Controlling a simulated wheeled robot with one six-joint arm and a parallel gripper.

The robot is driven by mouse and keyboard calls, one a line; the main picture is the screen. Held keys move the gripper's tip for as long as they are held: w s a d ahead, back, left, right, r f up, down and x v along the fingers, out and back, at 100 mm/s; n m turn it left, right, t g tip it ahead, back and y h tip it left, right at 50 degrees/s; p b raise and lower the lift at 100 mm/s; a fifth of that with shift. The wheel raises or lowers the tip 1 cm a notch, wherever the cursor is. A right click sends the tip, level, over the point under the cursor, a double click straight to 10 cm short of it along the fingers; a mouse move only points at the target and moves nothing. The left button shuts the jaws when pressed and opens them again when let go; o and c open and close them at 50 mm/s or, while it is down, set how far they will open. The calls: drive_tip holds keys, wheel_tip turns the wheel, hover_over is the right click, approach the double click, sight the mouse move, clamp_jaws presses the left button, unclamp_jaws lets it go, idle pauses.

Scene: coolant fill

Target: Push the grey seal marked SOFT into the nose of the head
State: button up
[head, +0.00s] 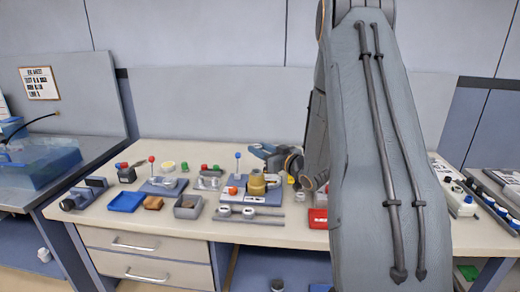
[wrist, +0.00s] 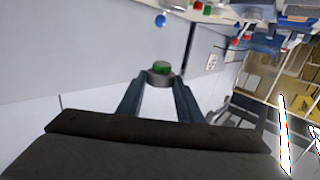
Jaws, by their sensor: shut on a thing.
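My gripper (wrist: 160,86) is shut on a small grey round piece with a green top (wrist: 160,72), held between the two fingertips in the wrist view. No marking is readable on it, so I cannot tell if it is the seal marked SOFT. In the head view my gripper (head: 268,152) is above the back of the bench, behind a brass-coloured round part (head: 257,184) on a blue base plate. I cannot tell which part is the head or where its nose is. What the jaws hold is too small to make out in the head view.
A blue tray (head: 127,202), a grey bin (head: 187,213) and a red box (head: 318,224) stand on the bench (head: 150,232). Grey rods (head: 255,216) lie along its front. Upright pins with red and blue knobs stand nearby. My arm hides the bench's right part.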

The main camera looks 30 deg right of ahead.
drive_tip(key=b, duration=0.4)
hover_over(260, 177)
drive_tip(key=shift+w+d+f, duration=0.1)
drive_tip(key=shift+f, duration=1.35)
drive_tip(key=shift+w+d+f, duration=0.1)
drive_tip(key=shift+f, duration=1.35)
drive_tip(key=shift+a+f+b, duration=0.1)
drive_tip(key=shift+f+b, duration=0.35)
drive_tip(key=shift+f, duration=0.85)
drive_tip(key=o, duration=1.1)
drive_tip(key=shift+s, duration=0.1)
drive_tip(key=b+v, duration=0.2)
drive_tip(key=v, duration=0.5)
drive_tip(key=shift+s, duration=0.35)
